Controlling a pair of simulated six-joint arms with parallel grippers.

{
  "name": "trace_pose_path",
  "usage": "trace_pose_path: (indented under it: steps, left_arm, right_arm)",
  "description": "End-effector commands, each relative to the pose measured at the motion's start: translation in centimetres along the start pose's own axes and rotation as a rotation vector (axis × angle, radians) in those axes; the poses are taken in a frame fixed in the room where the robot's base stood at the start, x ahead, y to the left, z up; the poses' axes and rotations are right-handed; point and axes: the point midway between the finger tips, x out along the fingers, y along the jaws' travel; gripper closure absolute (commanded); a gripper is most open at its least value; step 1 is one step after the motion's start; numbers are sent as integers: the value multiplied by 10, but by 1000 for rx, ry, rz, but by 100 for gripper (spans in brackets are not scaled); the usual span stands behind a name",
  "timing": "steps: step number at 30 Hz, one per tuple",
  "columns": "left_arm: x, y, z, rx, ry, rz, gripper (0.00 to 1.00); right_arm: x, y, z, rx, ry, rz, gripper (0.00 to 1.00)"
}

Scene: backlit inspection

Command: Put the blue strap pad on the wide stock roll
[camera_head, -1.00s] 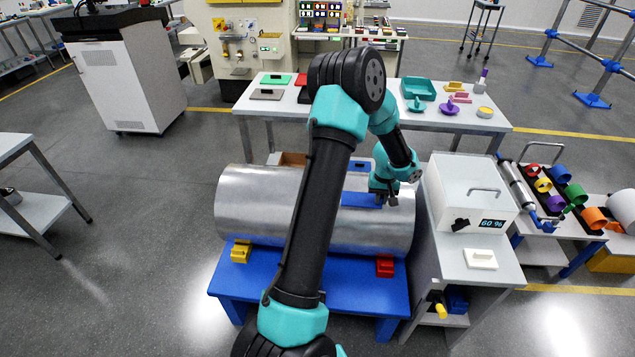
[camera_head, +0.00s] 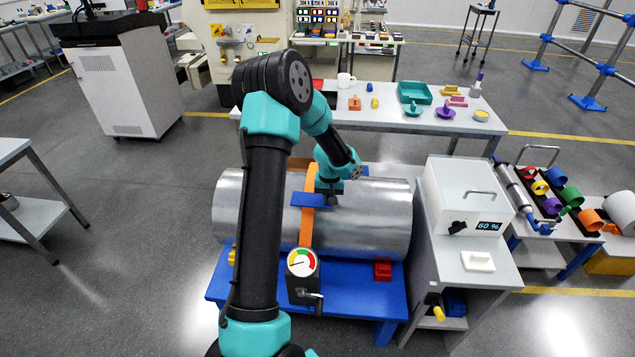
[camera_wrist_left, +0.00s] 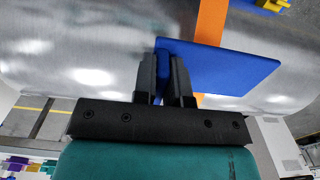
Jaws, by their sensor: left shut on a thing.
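The wide stock roll (camera_head: 370,215) is a large shiny metal cylinder lying on a blue stand. An orange strap (camera_head: 307,225) runs over it. The blue strap pad (camera_head: 303,199) is a flat blue plate in front of part of the strap in the head view. My left gripper (camera_head: 329,200) is shut on the pad's raised grip. In the left wrist view, the fingers (camera_wrist_left: 166,75) pinch this grip, and the pad (camera_wrist_left: 225,72) crosses over the orange strap (camera_wrist_left: 209,22). I cannot tell whether the pad touches the roll. My right gripper is out of view.
A tensioner with a dial (camera_head: 302,262) and crank sits at the stand's front (camera_head: 350,290). A red chock (camera_head: 382,270) is right of it; a yellow one (camera_head: 232,256) is partly hidden. A white box (camera_head: 465,200) stands right, and a table (camera_head: 390,118) behind.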

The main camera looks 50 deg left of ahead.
Motion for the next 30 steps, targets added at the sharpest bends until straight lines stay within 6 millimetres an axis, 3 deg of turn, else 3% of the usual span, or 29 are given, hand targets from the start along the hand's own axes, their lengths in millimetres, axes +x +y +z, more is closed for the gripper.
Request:
trace_pose_path:
  steps: [21, 30]
  left_arm:
    - [12, -10, -117, -3, 1, 0, 100]
    - [14, -13, -148, -1, 0, 0, 100]
  right_arm:
    - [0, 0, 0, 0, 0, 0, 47]
    - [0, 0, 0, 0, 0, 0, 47]
